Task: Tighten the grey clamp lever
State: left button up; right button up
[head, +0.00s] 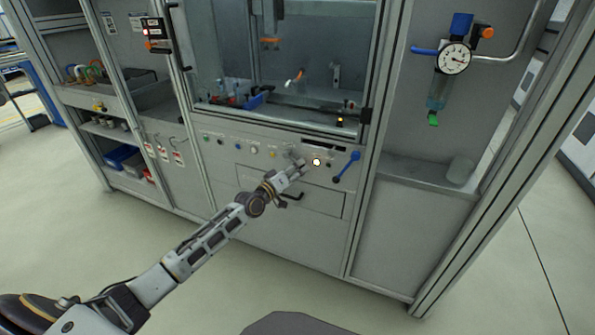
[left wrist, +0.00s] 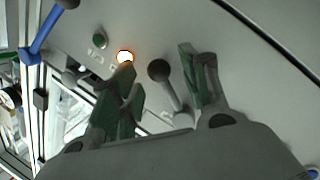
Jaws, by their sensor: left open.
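The grey clamp lever (left wrist: 171,90), a grey rod with a dark ball knob, shows in the left wrist view on the grey panel. My left gripper (left wrist: 160,66) is open. Its green-padded fingers stand on either side of the lever in that picture, with a visible gap to each. I cannot tell how deep the lever is between them. In the head view my left gripper (head: 302,164) is at the control panel under the window, and the grey lever cannot be made out clearly there. My right gripper is not in view.
A blue lever (head: 347,166) is on the panel to the right of my gripper; it also shows in the left wrist view (left wrist: 44,33). A pressure gauge (head: 454,58) hangs at right.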

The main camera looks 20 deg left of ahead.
pick_arm(q)
jog(key=shift+w, duration=0.25)
jog(key=shift+c, duration=0.5)
grip_shut()
